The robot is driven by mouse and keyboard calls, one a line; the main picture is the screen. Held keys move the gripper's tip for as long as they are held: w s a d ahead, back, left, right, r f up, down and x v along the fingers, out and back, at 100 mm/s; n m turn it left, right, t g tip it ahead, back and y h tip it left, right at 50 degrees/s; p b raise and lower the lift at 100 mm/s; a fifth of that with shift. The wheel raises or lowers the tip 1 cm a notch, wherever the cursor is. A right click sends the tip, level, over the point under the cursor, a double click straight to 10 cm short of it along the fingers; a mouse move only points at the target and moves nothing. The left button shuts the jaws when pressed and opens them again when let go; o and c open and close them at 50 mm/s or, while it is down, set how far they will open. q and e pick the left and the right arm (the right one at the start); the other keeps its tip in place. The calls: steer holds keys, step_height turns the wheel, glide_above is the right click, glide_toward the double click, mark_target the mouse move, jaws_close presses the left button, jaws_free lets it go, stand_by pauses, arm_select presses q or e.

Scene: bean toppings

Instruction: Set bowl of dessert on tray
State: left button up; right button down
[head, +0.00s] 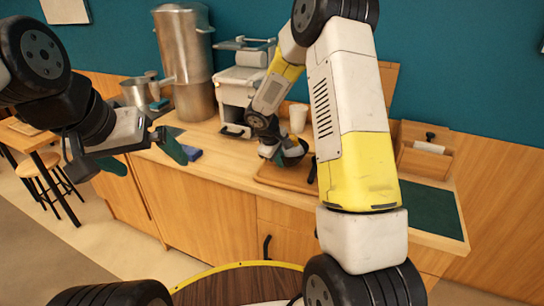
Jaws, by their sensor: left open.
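A dark bowl (292,156) is at the wooden tray (267,176) on the counter; its contents are not visible. My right gripper (273,151) is at the bowl's left side, close to its rim. The bowl and my own arm hide its fingers, so its hold on the bowl cannot be told. Whether the bowl rests on the tray or hangs just above it is also unclear. My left gripper (147,158) is open and empty, in front of the counter's left part, well away from the bowl.
A tall metal urn (187,65), a metal pot (137,92) and a white machine (240,88) stand at the back left. A white cup (298,117) is behind the bowl. A wooden box (424,150) and a dark green mat (431,208) are at the right.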

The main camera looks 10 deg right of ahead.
steer(key=shift+f, duration=1)
steer(key=shift+f, duration=0.1)
steer(key=c, duration=1.6)
jaws_free()
steer(key=shift+f, duration=0.1)
steer(key=shift+c, duration=0.2)
steer(key=shift+a+r, duration=0.1)
steer(key=shift+r, duration=0.35)
steer(key=v, duration=1.1)
steer(key=s+d+r+m+y, duration=0.2)
steer(key=s+d+r+m, duration=0.15)
steer(key=s+r, duration=0.75)
steer(key=s+a+r+m+t+y, duration=0.1)
steer(key=s+r+m+y, duration=0.1)
steer(key=s, duration=0.6)
steer(key=s+a+r+m+t+y, duration=0.1)
steer(key=s+r+m, duration=0.2)
steer(key=s, duration=0.5)
steer(key=shift+s+a+r+t+y, duration=0.2)
steer(key=shift+s+r+t+y, duration=0.1)
steer(key=shift+s+r+y, duration=0.1)
